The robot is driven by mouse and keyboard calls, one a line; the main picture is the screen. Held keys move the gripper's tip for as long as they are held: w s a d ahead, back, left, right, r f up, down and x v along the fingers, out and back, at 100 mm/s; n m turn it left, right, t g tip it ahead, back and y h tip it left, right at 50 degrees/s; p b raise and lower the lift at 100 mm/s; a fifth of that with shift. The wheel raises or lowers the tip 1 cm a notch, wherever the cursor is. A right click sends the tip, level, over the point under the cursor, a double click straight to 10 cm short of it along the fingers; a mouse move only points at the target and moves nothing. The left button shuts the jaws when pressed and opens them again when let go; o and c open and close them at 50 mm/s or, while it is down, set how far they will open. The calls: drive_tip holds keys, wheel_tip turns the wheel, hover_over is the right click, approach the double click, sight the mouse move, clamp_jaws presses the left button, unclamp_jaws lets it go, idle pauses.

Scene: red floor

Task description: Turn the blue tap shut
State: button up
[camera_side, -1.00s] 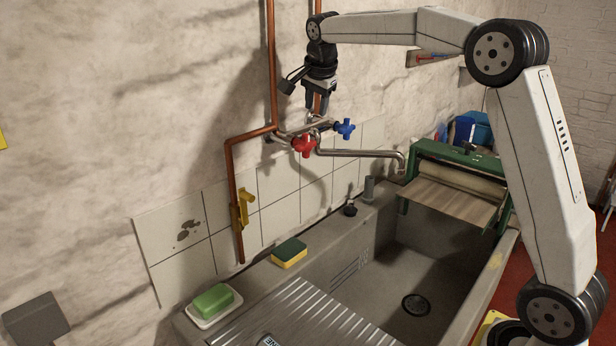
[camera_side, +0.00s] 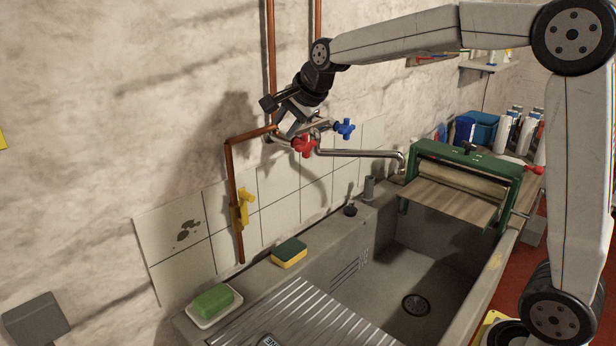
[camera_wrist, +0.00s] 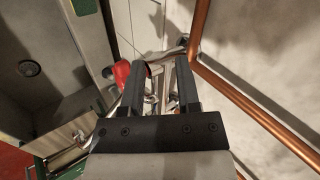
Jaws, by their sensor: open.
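The blue tap (camera_side: 345,129) sits at the right end of the mixer pipework on the wall, a cross-shaped handle. The wrist view does not show it. The red tap (camera_side: 303,146) is left of it and nearer the side camera; it also shows in the wrist view (camera_wrist: 121,72), just left of the fingers. My gripper (camera_side: 287,132) is tilted, with its fingers by the pipework behind and left of the red tap, apart from the blue tap. In the wrist view my gripper (camera_wrist: 160,68) is open, with metal pipework showing between the fingers. Contact cannot be told.
A copper pipe (camera_side: 231,190) with a yellow valve (camera_side: 242,207) runs down the wall. The steel spout (camera_side: 355,153) reaches over the sink (camera_side: 430,262). A green wringer (camera_side: 465,165) stands at the sink's right. A sponge (camera_side: 289,253) and soap (camera_side: 213,300) lie on the ledge.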

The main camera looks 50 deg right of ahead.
drive_tip(key=s+a+f+n+g, duration=0.2)
drive_tip(key=s+f+n+g, duration=0.1)
drive_tip(key=s+f+n, duration=0.7)
drive_tip(key=shift+s+a+f+n, duration=0.15)
drive_tip(key=shift+s+f+n, duration=0.15)
drive_tip(key=shift+s+f, duration=2.6)
drive_tip(key=shift+w+f, duration=0.5)
drive_tip(key=s+f+n+g, duration=0.1)
drive_tip(key=s+f+n, duration=0.4)
drive_tip(key=s, duration=0.4)
drive_tip(key=shift+s+a+f+g+h, duration=0.2)
drive_tip(key=shift+s+f+g+h, duration=0.15)
drive_tip(key=shift+f, duration=0.3)
